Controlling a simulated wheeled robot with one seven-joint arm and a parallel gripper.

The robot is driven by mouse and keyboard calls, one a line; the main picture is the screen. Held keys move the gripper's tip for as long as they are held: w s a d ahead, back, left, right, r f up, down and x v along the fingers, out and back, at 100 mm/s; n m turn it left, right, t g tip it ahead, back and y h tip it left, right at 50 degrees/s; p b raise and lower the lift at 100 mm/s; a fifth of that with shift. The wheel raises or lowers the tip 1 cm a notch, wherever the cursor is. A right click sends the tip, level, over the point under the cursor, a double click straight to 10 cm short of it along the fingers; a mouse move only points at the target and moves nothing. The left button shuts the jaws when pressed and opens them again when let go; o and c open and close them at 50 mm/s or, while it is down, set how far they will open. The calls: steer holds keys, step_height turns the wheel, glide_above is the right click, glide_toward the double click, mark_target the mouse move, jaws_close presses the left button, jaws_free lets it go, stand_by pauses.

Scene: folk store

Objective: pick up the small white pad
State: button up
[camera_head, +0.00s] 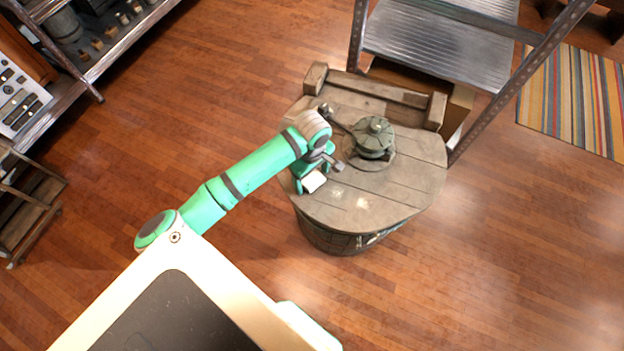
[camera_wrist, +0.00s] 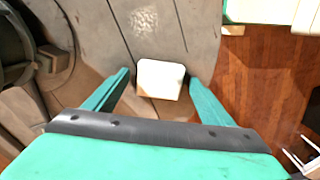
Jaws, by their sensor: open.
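The small white pad (camera_wrist: 160,80) lies on the round wooden top (camera_wrist: 205,25) in the wrist view, a light square with rounded corners. My gripper (camera_wrist: 159,77) is open, with one green finger on each side of the pad and a gap showing at the left. Whether the fingers touch it I cannot tell. In the head view the pad (camera_head: 314,182) shows as a small white patch beside my gripper (camera_head: 318,172), near the left edge of the wooden top (camera_head: 400,190). My gripper partly hides that area.
A dark greenish metal fixture (camera_head: 373,138) stands on the wooden top, right of my gripper. A raised wooden rail (camera_head: 375,88) runs along the back. A metal shelf (camera_head: 440,45) stands behind. The front of the top is clear.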

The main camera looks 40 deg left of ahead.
mark_target(312, 178)
steer(key=c, duration=1.2)
steer(key=shift+r, duration=0.1)
steer(key=shift+r, duration=0.45)
step_height(312, 178, up, 2)
steer(key=shift+w+r, duration=0.1)
steer(key=shift+r, duration=0.05)
steer(key=s+d+r, duration=0.1)
steer(key=s+r, duration=0.2)
steer(key=s, duration=0.1)
steer(key=s+d+r, duration=0.1)
steer(key=s+r, duration=0.2)
steer(key=s, duration=0.2)
steer(key=s+d+r, duration=0.1)
steer(key=s+r, duration=0.2)
steer(key=s, duration=0.1)
steer(key=shift+s+d+r, duration=0.15)
steer(key=shift+s+r, duration=0.2)
steer(key=shift+s, duration=0.05)
